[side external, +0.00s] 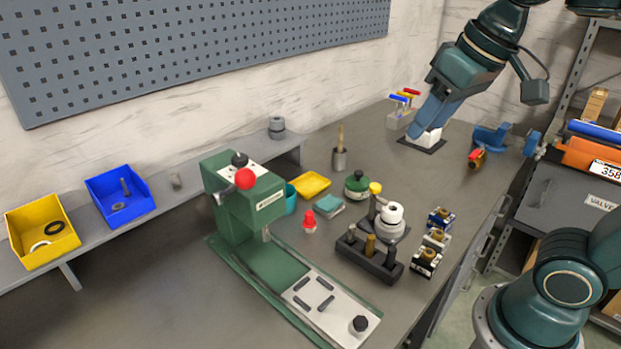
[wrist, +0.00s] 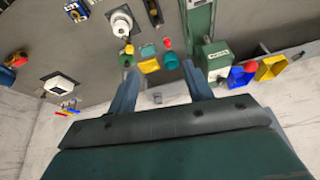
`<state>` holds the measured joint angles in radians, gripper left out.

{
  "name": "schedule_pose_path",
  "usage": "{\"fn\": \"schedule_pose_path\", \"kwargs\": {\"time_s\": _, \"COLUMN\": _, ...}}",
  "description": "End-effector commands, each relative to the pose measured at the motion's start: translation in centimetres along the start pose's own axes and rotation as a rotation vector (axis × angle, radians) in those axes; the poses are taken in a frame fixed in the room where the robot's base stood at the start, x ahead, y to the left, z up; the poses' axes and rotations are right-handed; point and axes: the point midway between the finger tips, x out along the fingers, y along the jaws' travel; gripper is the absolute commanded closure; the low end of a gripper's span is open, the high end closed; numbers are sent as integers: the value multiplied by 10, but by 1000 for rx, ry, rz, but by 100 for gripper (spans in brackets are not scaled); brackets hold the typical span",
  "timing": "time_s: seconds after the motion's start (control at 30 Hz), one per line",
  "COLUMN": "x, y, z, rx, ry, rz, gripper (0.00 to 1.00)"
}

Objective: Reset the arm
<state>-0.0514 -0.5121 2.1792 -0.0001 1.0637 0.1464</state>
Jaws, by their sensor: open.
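My gripper (side external: 418,128) is at the back right of the bench in the side external view, fingers angled down. In that view its fingers overlap a white block on a dark square pad (side external: 432,146). In the wrist view my gripper (wrist: 160,80) has its two fingers well apart with nothing between them. There the white block (wrist: 60,86) lies off to the left, outside the fingers, so it is not held. How high the fingertips are above the bench is hard to tell.
A green press (side external: 245,200) stands mid-bench. A tool block (side external: 370,258), a white roll on a stand (side external: 391,214) and small boxes (side external: 428,260) are to its right. Yellow (side external: 42,236) and blue (side external: 119,197) bins are left. A blue vise (side external: 492,138) is at the right edge.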

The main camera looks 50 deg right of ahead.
Motion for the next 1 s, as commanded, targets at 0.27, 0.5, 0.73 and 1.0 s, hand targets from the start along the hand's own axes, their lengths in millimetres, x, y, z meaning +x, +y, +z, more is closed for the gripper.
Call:
{"fn": "schedule_pose_path", "kwargs": {"time_s": 0.27, "x": 24, "y": 16, "z": 60, "rx": -72, "ry": 62, "rz": 11, "gripper": 49}}
{"fn": "schedule_pose_path", "kwargs": {"time_s": 0.5, "x": 35, "y": 21, "z": 79, "rx": -99, "ry": 83, "rz": 17, "gripper": 49}}
{"fn": "schedule_pose_path", "kwargs": {"time_s": 0.73, "x": 35, "y": 21, "z": 80, "rx": -101, "ry": 83, "rz": 17, "gripper": 49}}
{"fn": "schedule_pose_path", "kwargs": {"time_s": 1.0, "x": 35, "y": 21, "z": 80, "rx": -100, "ry": 82, "rz": 17, "gripper": 49}}
